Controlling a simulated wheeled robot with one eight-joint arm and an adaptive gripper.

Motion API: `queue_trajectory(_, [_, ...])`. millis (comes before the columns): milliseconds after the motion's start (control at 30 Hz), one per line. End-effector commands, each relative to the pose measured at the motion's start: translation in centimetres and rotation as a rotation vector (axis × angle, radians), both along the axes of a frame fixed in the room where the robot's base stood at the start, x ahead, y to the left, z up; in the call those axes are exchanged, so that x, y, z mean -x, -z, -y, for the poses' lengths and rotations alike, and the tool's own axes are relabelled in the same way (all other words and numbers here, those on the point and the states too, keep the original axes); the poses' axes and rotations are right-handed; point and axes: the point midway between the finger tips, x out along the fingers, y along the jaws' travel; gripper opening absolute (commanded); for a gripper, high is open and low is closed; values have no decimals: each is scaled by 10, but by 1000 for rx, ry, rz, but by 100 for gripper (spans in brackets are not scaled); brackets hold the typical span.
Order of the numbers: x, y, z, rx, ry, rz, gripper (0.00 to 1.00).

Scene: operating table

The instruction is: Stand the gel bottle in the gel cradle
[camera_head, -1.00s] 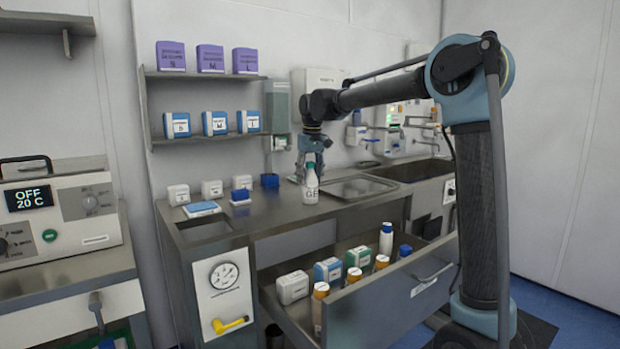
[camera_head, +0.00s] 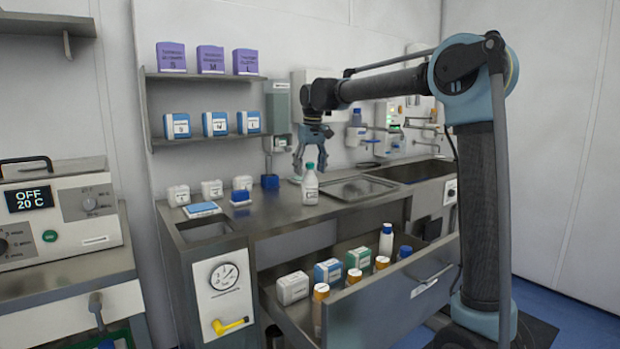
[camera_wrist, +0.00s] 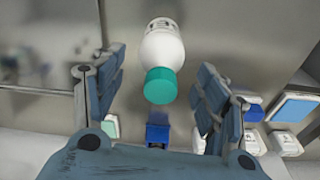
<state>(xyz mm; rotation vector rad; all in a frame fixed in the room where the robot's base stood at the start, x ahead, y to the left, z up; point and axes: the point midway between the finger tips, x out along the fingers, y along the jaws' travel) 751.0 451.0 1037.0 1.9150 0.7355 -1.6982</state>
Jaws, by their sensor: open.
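In the wrist view the bottle (camera_wrist: 162,45) lies beyond and between the spread fingers, touching neither. My gripper (camera_head: 311,165) is open and empty, pointing down above and around the cap level; it also shows in the wrist view (camera_wrist: 160,75). I cannot make out a gel cradle for certain, nor whether anything holds the bottle's base. A small blue holder (camera_head: 270,181) stands to the bottle's left.
Small white boxes (camera_head: 212,189) and another blue item (camera_head: 241,195) stand left on the counter. A steel tray (camera_head: 360,188) lies right of the bottle. The open drawer (camera_head: 395,305) below holds boxes and bottles. A dispenser (camera_head: 278,105) hangs on the wall behind.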

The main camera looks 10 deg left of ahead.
Motion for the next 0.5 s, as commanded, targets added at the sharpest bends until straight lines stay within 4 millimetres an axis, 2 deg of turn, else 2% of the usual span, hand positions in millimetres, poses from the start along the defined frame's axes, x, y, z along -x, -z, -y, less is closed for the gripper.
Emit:
queue_trajectory(100, [2, -25, 2, 0, 0, 0, 67])
queue_trajectory(300, [6, -60, 5, 0, 0, 0, 67])
queue_trajectory(500, [7, -81, 7, 0, 0, 0, 67])
